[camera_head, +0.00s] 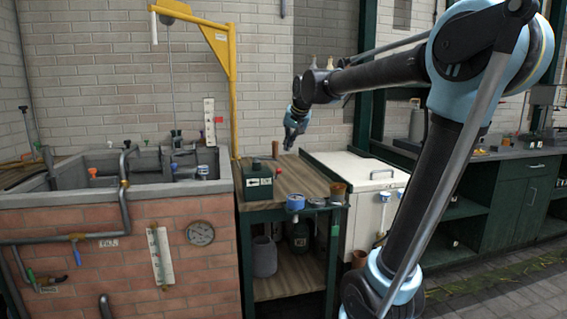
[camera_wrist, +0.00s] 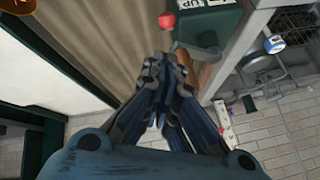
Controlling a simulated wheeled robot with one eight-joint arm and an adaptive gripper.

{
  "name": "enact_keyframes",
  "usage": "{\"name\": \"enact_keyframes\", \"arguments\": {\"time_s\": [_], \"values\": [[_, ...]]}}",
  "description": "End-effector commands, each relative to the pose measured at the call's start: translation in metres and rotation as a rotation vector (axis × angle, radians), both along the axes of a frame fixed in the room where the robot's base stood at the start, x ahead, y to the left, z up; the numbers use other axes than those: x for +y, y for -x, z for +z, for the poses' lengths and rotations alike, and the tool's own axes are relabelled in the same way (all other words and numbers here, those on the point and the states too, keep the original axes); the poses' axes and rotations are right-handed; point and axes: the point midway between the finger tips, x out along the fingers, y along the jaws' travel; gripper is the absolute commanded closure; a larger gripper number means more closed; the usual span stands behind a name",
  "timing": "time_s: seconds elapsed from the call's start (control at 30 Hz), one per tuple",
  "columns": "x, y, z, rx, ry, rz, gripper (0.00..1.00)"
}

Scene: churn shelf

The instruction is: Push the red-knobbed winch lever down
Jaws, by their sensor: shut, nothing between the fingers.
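The green winch box (camera_head: 258,184) with a white label stands on the wooden top of a small green table. In the wrist view its green side (camera_wrist: 213,14) shows at the top with an "UP" label. The lever's red knob (camera_wrist: 167,20) shows left of the box there, ahead of my fingertips and apart from them. A small red spot by the box in the head view seems to be this knob (camera_head: 279,170). The lever's arm is hard to make out. My gripper (camera_head: 289,147) is shut and empty above the table, behind the box. In the wrist view my gripper (camera_wrist: 164,62) points toward the knob's side.
A brick-fronted stone sink (camera_head: 150,220) is at left, with a yellow post (camera_head: 232,90) behind. A white chest (camera_head: 370,172) stands at right.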

Motion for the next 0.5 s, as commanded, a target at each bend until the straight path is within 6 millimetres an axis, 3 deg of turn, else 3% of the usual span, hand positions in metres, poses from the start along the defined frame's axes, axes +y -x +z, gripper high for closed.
{"name": "enact_keyframes", "arguments": {"time_s": [0.33,0.5], "values": [[0.0,-0.001,-0.002,0.0,0.001,0.0,1.0],[0.005,-0.01,-0.016,0.001,0.001,0.001,1.0]]}}
